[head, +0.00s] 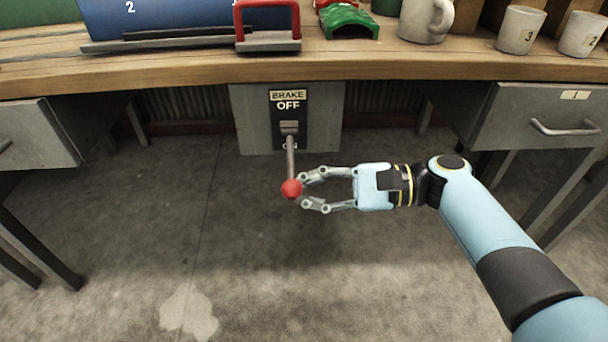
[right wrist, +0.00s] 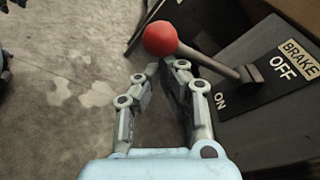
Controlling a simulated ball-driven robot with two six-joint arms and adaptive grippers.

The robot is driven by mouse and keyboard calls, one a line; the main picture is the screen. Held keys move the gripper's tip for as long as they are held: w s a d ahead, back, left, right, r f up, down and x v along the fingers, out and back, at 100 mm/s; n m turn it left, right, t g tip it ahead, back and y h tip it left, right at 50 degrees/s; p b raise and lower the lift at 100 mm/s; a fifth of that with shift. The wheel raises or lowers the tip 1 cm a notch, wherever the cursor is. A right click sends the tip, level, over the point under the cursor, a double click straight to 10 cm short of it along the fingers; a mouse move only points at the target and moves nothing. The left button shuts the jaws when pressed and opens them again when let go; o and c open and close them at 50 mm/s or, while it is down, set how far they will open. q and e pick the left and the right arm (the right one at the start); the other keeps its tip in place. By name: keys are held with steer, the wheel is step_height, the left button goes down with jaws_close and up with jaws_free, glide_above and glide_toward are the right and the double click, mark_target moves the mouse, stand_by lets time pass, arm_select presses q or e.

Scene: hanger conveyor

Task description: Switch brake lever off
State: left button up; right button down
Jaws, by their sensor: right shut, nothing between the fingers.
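The brake lever (head: 291,165) comes out of a dark panel (head: 289,105) marked BRAKE and OFF, under the workbench. It slopes down and out, and its red ball knob (head: 291,188) hangs below the panel. The lever also shows in the right wrist view (right wrist: 212,62), near the ON label (right wrist: 221,100). OFF is at the panel's upper part; the lever partly covers ON in the head view. My right gripper (head: 306,189) is shut and empty, its fingertips close to the right side of the knob. In the right wrist view the knob (right wrist: 160,38) is just beyond the fingertips. My left gripper is not in view.
The wooden workbench (head: 400,66) overhangs the lever, with a red-handled tool (head: 268,28) and mugs (head: 521,30) on top. A drawer (head: 535,115) stands at the right and another (head: 38,135) at the left. The floor below is clear.

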arm_select(q)
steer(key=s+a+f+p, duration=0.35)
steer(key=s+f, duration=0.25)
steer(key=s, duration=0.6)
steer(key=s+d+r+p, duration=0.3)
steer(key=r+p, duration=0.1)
steer(key=p, duration=0.4)
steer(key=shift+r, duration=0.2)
arm_select(e)
step_height(320, 180, up, 7)
steer(key=s+m+g, duration=0.1)
steer(key=m, duration=0.4)
steer(key=shift+f+m+g, duration=0.15)
steer(key=shift+m+g, duration=0.15)
steer(key=shift+g, duration=0.1)
